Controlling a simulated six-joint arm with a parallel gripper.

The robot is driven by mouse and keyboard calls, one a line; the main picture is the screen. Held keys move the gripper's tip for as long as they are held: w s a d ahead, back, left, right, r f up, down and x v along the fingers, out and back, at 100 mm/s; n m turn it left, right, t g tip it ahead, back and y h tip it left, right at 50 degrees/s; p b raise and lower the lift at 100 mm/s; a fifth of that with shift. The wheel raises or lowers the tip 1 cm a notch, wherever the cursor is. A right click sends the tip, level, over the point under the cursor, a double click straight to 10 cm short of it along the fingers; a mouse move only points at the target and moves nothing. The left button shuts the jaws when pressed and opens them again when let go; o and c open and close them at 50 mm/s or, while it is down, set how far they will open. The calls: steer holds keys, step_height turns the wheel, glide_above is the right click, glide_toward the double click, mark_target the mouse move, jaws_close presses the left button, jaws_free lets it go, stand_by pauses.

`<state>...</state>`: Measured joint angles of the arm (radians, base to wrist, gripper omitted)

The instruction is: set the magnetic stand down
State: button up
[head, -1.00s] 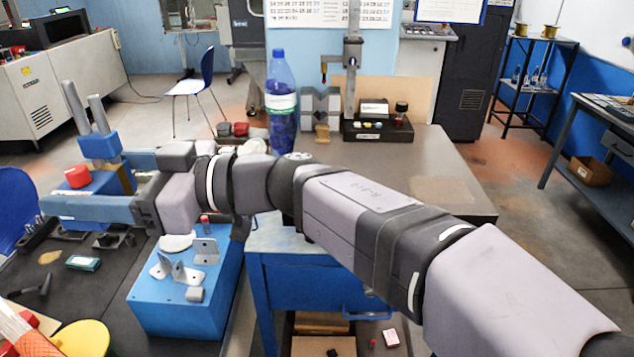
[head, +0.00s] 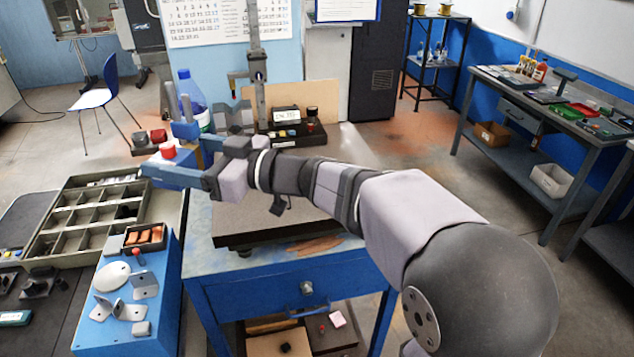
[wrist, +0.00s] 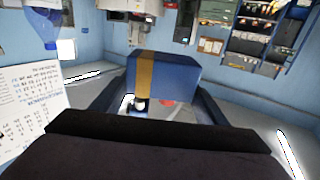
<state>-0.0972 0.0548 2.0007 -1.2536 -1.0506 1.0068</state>
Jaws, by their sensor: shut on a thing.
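The magnetic stand (head: 187,130) is a blue block with a red knob and a gold-coloured band. It is in my gripper (head: 172,162), at the left of the head view. In the wrist view the stand's blue face and gold band (wrist: 180,75) show between the two fingers of my gripper (wrist: 163,98). My near finger hides the lower part of the stand in the head view. It appears near the left back part of the dark grey plate (head: 255,215) on the blue workbench. I cannot tell whether its underside touches anything.
A blue bottle (head: 193,97) and a grey V-shaped block stand behind the stand. A height gauge (head: 256,70) and a black tray (head: 290,137) are at the back. Left are a compartment tray (head: 92,212) and a blue box (head: 150,305) with brackets. The plate's front is clear.

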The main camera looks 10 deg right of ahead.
steer(key=w+d+m+t+h+p, duration=0.3)
steer(key=d+m+t+h+p, duration=0.15)
steer(key=d, duration=1.15)
steer(key=w+d+m+t+h+p, duration=0.3)
steer(key=d+t+h+p, duration=0.15)
steer(key=d, duration=1.15)
steer(key=shift+g, duration=0.5)
steer(key=shift+w+a+f, duration=0.1)
steer(key=shift+f, duration=1)
steer(key=shift+w+a+f, duration=0.1)
steer(key=shift+f, duration=1)
steer(key=shift+f, duration=0.1)
steer(key=shift+f+p, duration=0.45)
steer(key=shift+f, duration=2.4)
steer(key=shift+f+p, duration=0.5)
steer(key=shift+f, duration=1.55)
steer(key=shift+f, duration=0.2)
